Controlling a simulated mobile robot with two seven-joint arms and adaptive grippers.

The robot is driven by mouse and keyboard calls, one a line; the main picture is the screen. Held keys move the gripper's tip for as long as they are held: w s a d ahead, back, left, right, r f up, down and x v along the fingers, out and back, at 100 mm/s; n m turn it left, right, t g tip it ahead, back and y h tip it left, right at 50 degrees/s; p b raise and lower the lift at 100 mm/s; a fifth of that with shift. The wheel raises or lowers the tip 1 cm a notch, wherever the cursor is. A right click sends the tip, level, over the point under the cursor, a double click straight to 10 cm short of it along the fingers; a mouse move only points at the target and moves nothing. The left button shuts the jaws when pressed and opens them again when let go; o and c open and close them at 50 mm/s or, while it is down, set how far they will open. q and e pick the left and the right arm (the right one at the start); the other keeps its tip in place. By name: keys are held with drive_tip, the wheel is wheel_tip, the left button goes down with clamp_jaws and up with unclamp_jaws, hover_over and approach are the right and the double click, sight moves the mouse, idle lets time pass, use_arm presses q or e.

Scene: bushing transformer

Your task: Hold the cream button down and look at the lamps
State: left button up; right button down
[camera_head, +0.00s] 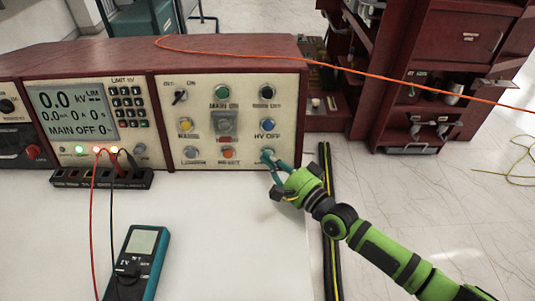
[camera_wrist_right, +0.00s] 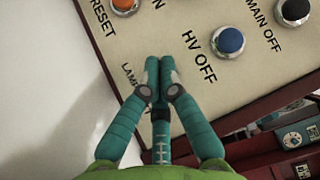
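My right gripper (camera_head: 268,156) reaches the lower right corner of the cream control panel (camera_head: 205,108), below the blue HV OFF button (camera_head: 268,125). In the right wrist view its fingertips (camera_wrist_right: 153,68) are together and hold nothing visible. They are at the panel face beside a partly covered label that starts with "LAMP". The cream button is hidden behind the fingertips, so I cannot tell whether it is pressed. On the left panel, a green lamp (camera_head: 79,149) and two reddish or orange lamps (camera_head: 97,150) look lit. A grey round part (camera_head: 140,150) looks unlit. My left gripper is out of view.
The orange reset button (camera_head: 228,153) and the blue button (camera_wrist_right: 229,40) are near my fingers. The display (camera_head: 71,112) reads 0.0 kV and MAIN OFF. A teal meter (camera_head: 139,260) lies on the white bench (camera_head: 225,235). An orange cable (camera_head: 350,70) crosses above the panel.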

drive_tip(key=shift+s+r+p, duration=0.15)
drive_tip(key=shift+s+p, duration=0.2)
drive_tip(key=shift+p, duration=0.1)
drive_tip(key=shift+s+r+p, duration=0.1)
drive_tip(key=shift+s+p, duration=0.25)
drive_tip(key=shift+s, duration=0.15)
drive_tip(key=s+p, duration=0.1)
drive_tip(key=s, duration=0.1)
drive_tip(key=s+r+p, duration=0.1)
drive_tip(key=p, duration=0.1)
drive_tip(key=shift+s, duration=0.35)
drive_tip(key=shift+s+p, duration=0.4)
drive_tip(key=shift+s, duration=0.15)
